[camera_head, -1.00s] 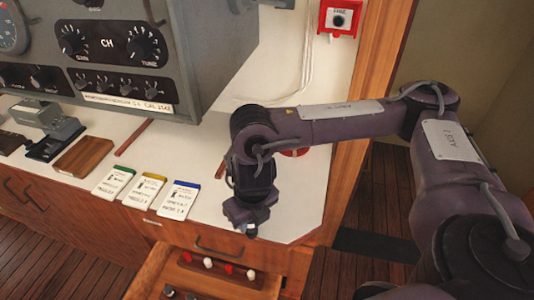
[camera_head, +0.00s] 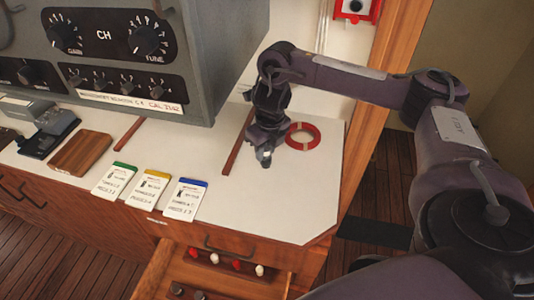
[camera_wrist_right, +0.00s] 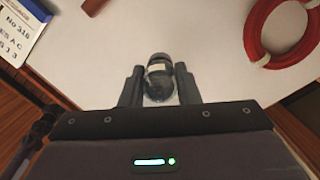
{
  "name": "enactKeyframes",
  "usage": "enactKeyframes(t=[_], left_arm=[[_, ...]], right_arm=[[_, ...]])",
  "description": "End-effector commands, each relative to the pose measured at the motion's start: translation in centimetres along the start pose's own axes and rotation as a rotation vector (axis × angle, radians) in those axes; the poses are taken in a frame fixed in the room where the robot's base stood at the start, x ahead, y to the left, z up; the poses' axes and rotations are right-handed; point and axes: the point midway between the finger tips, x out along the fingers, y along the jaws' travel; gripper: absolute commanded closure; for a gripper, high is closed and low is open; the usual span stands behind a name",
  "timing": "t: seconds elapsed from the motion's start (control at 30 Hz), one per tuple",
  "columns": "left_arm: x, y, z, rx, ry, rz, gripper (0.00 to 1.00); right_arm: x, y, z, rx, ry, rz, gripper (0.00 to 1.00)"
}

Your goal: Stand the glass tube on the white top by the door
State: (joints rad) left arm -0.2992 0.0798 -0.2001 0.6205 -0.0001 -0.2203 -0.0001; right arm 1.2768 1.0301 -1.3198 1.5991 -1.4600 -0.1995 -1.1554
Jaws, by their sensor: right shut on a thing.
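My right gripper (camera_head: 264,150) is over the white top (camera_head: 290,205), left of a red ring. In the right wrist view its fingers (camera_wrist_right: 159,90) are closed on the glass tube (camera_wrist_right: 159,72), which shows as a short dark and clear cylinder with a pale band. My left gripper is not in view.
The red ring (camera_head: 303,136) lies right of the gripper, and a red-brown strip (camera_head: 237,143) lies left. Three labelled cards (camera_head: 187,198) lie along the front edge. An open drawer (camera_head: 215,272) holds several red and white pieces. A grey radio cabinet (camera_head: 140,50) overhangs the back left.

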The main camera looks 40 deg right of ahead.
Motion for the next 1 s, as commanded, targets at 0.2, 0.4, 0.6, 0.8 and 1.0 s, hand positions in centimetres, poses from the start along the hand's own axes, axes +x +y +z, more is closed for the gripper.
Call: enactKeyframes(t=[0.2,0.4,0.6,0.8,1.0], left_arm=[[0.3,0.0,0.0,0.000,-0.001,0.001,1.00],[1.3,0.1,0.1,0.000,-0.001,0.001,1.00],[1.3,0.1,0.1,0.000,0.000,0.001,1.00],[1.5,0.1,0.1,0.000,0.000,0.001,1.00],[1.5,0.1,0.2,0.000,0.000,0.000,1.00]], right_arm=[[0.7,-1.1,0.7,-0.002,0.002,0.002,0.93],[3.4,-1.1,0.3,0.000,0.003,0.002,0.93],[3.6,-1.2,0.4,-0.001,0.000,0.001,0.93],[3.8,-1.1,0.3,-0.001,0.001,0.001,0.93],[3.9,-1.1,0.3,-0.001,0.001,0.001,0.53]])
